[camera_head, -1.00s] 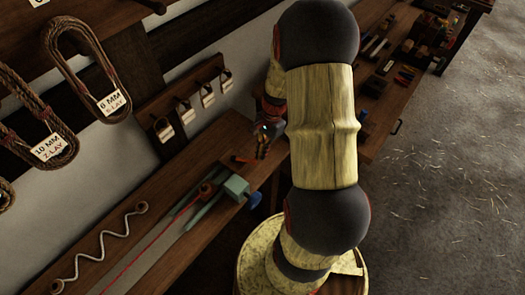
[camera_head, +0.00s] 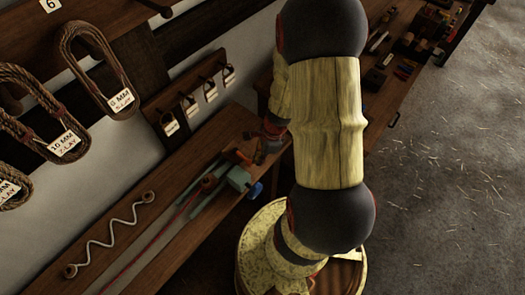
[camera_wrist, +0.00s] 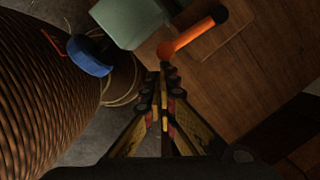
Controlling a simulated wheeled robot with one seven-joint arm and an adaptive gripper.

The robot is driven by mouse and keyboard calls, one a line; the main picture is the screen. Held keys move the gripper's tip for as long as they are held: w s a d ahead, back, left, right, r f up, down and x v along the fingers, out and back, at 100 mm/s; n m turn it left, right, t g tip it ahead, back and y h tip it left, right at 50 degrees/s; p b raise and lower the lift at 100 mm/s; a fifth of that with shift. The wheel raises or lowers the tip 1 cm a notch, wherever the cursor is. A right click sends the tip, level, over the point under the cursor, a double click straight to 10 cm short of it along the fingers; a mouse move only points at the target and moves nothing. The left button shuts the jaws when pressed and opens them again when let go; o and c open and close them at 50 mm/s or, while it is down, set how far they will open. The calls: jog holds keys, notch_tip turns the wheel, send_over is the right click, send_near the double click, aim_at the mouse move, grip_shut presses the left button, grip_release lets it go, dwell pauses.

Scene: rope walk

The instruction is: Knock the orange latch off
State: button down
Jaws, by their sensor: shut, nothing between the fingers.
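The orange latch (camera_wrist: 193,36) is a short bar with a rounded end and a dark tip. In the wrist view it lies just beyond my fingertips, beside a teal block (camera_wrist: 128,18). In the head view the latch (camera_head: 238,157) is small, close to the teal block (camera_head: 238,178) on the long wooden bench (camera_head: 150,235). My gripper (camera_wrist: 165,70) is shut and empty, its tips close to the latch's rounded end. I cannot tell whether they touch it. In the head view my gripper (camera_head: 259,157) is partly dark and hard to make out.
A blue knob (camera_wrist: 90,55) sticks out below the teal block. A large ribbed, rope-like brown body (camera_wrist: 40,100) fills the left of the wrist view. Rope coils (camera_head: 92,65) hang on the wall. A wavy cord (camera_head: 110,235) lies on the bench.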

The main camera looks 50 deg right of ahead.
jog(key=shift+s+a+m, duration=0.15)
jog(key=shift+a+m, duration=0.95)
jog(key=shift+a, duration=0.05)
jog(key=shift+d, duration=0.15)
jog(key=shift+w+d+p, duration=0.4)
jog(key=shift+w+p, duration=0.05)
jog(key=shift+w, duration=0.2)
